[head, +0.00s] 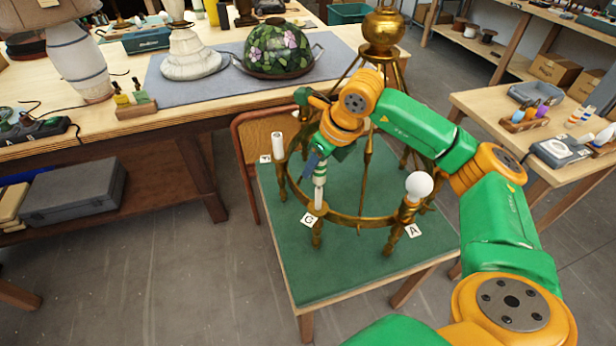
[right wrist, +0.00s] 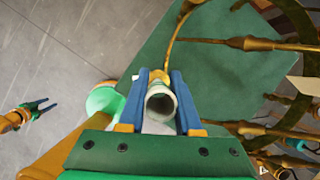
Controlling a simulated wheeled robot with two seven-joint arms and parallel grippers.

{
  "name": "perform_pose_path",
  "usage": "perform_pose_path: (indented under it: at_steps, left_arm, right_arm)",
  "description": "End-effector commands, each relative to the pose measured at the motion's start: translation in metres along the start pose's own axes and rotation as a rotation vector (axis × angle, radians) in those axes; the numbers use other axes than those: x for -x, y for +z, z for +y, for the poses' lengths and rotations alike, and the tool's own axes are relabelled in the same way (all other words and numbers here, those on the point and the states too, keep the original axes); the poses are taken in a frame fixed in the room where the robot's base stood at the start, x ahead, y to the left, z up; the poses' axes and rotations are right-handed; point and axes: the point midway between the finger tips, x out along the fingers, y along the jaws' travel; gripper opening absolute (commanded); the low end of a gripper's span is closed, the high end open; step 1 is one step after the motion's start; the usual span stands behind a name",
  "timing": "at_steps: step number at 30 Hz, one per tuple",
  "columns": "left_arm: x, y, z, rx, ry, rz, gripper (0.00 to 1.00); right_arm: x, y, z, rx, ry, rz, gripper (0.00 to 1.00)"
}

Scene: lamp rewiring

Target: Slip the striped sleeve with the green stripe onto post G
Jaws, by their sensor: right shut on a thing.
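My right gripper (head: 318,160) is shut on the striped sleeve (head: 320,172), a white tube with a green stripe. In the right wrist view my right gripper's blue fingers (right wrist: 157,90) flank the sleeve (right wrist: 161,104), with its open end facing the camera. Post G (head: 319,198), a thin pale post on the brass ring, is directly below the sleeve. They look in line, but I cannot tell whether the sleeve's lower end surrounds the post's tip. The G card (head: 309,219) is beside it. My left gripper (right wrist: 38,107) shows small in the right wrist view, fingers apart and empty.
The brass lamp frame (head: 363,219) stands on a green-topped table (head: 310,283). Another ring post has a white sleeve (head: 277,142); the post by card A (head: 413,231) bears a white bulb (head: 419,186). Striped sleeves (head: 580,115) stand on the right bench.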

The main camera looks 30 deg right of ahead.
Motion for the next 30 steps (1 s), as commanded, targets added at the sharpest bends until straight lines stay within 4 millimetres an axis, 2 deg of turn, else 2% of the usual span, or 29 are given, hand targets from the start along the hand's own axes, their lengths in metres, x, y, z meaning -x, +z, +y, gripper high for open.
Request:
perform_pose_path:
  at_steps: [8,30]
  left_arm:
    - [-0.009,0.001,0.000,0.000,-0.001,0.000,0.50]
    - [-0.056,0.004,0.000,-0.001,-0.001,0.001,0.50]
  right_arm:
    - [-0.009,-0.004,-0.001,-0.020,-0.007,0.001,0.00]
    - [-0.064,-0.026,-0.001,-0.017,-0.006,0.001,0.00]
